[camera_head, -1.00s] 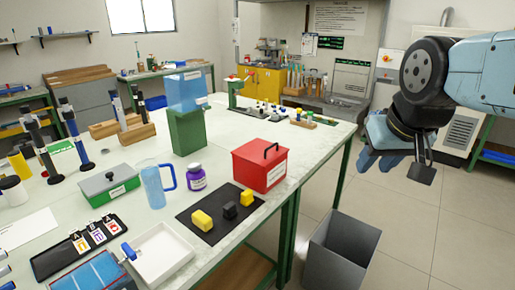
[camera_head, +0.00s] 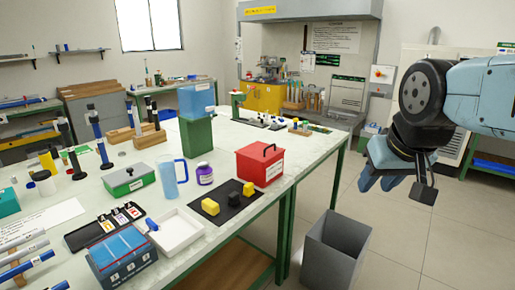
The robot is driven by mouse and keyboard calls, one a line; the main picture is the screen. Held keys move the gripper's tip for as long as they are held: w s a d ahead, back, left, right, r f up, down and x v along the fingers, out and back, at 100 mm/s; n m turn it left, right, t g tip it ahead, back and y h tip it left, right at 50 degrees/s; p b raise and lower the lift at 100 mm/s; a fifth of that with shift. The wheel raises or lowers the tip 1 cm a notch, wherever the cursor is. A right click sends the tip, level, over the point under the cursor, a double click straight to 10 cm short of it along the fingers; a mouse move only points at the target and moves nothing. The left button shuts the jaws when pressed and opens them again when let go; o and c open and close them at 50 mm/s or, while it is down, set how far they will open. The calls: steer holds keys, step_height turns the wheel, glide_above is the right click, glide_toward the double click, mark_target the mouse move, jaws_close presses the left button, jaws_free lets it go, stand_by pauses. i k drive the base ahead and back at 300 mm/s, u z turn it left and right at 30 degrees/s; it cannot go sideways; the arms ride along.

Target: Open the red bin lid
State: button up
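The red bin (camera_head: 260,167) stands on the white table near its right edge. It is a red box with a white label on the front. Its lid (camera_head: 262,153) is down and has a black handle (camera_head: 269,149) on top. My gripper (camera_head: 398,187) is at the right of the view, off the table and over the floor, well apart from the red bin. Its dark fingers point down, and whether they are open or shut cannot be made out.
A black mat (camera_head: 226,206) with yellow and black blocks lies in front of the bin. A purple-capped jar (camera_head: 204,175) and a blue jug (camera_head: 171,178) stand to its left. A grey waste bin (camera_head: 335,249) stands on the floor beside the table. The floor under my arm is clear.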

mark_target(259, 151)
steer(key=z, duration=0.2)
steer(key=i, duration=0.85)
steer(key=u, duration=0.1)
